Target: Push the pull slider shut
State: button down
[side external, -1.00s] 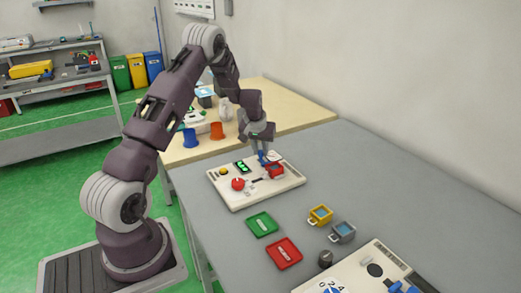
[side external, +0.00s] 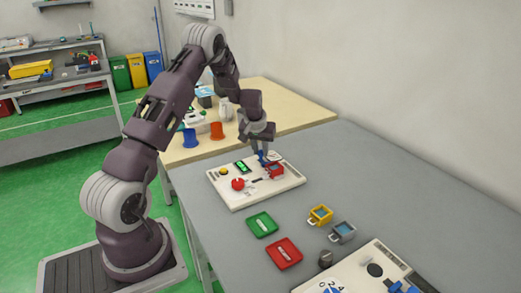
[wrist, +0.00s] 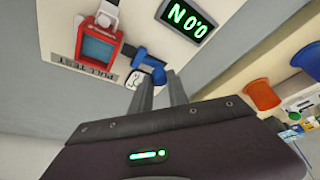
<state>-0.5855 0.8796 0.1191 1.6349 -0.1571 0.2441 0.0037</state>
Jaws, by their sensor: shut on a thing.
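The pull slider's blue handle (wrist: 149,61) is beside a red block with a teal window (wrist: 97,46), above a "PULL TEST" label (wrist: 85,69). In the side view the blue handle (side external: 262,157) is at the back of the white test board (side external: 236,200), next to the red block (side external: 275,170). My gripper (wrist: 158,78) is shut on the blue handle, with a narrow gap between its fingers. The fingers hide part of the handle, and I cannot tell how far the slider is out.
The board carries a green "N 0.0" display (wrist: 187,20) and a red knob (side external: 238,184). The grey table behind the cups is clear.

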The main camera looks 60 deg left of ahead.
aim_at(265, 163)
jog(key=shift+d, duration=1.65)
jog(key=c, duration=1.3)
grip_release()
jog(key=v, duration=0.7)
